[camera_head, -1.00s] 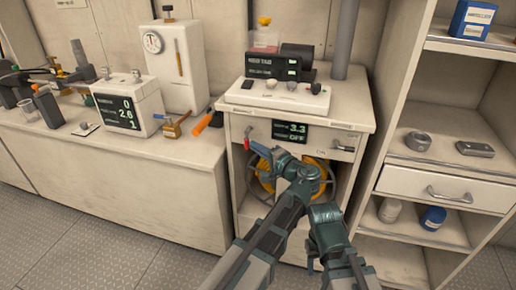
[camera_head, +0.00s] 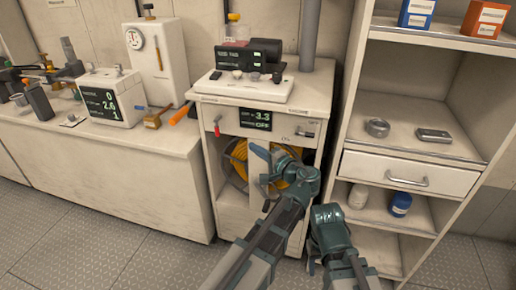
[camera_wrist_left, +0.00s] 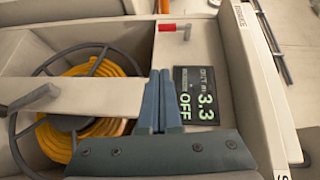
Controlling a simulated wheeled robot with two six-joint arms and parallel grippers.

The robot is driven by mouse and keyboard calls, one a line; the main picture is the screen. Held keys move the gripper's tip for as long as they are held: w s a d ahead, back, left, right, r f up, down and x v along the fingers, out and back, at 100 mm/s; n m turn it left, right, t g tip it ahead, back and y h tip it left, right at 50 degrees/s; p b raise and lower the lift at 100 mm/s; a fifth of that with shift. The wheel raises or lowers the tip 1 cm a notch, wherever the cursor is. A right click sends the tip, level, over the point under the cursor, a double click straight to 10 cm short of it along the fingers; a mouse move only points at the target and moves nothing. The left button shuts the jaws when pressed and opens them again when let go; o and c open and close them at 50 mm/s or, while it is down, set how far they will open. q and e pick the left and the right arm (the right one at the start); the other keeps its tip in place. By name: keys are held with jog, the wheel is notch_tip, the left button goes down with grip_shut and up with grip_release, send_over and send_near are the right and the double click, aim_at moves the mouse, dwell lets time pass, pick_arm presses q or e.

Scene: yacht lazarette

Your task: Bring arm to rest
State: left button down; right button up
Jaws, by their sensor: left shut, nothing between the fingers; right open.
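My left gripper (camera_head: 262,165) is shut and empty. It hangs in front of the white cabinet (camera_head: 210,175), below its display (camera_head: 256,119) and apart from the red-handled lever (camera_head: 217,127). In the left wrist view its two fingers (camera_wrist_left: 158,100) lie side by side. The display (camera_wrist_left: 195,95) there reads 3.3 and OFF, and the red lever (camera_wrist_left: 174,28) is beyond the fingertips. My right arm is folded low at the front; its gripper (camera_head: 312,258) is mostly hidden behind the wrist, held over the floor.
A yellow hose reel (camera_head: 238,160) sits inside the cabinet. Open shelves with a drawer (camera_head: 410,174) stand close at right, holding a white jar (camera_head: 359,195) and a blue one (camera_head: 400,204). A bench (camera_head: 110,180) with instruments runs left. Floor (camera_head: 130,255) in front is clear.

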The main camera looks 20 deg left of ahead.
pick_arm(q)
jog(key=s+a+f+n+g+h, duration=0.2)
jog(key=s+f+g+h, duration=0.1)
jog(key=s+f, duration=0.3)
jog(key=s+a+f+n+g+h, duration=0.2)
jog(key=s+a+f+g, duration=0.1)
jog(key=f, duration=0.4)
jog(key=s+d+f+n+g+h, duration=0.2)
jog(key=s+d+f+g+h, duration=0.1)
jog(key=s+d+f+h, duration=0.5)
jog(key=s+d+r+m+p, duration=0.1)
jog(key=s+d+r+p, duration=0.2)
jog(key=r+p, duration=0.9)
jog(key=s+d+r+m+g+p, duration=0.1)
jog(key=s+d+r+p, duration=0.3)
jog(key=r+p, duration=0.9)
jog(key=d+r+m, duration=0.1)
jog(key=d, duration=0.2)
jog(key=shift+d, duration=0.2)
pick_arm(e)
notch_tip(320, 180, up, 25)
pick_arm(q)
jog(key=shift+a, duration=0.1)
pick_arm(e)
jog(key=shift+a, duration=0.15)
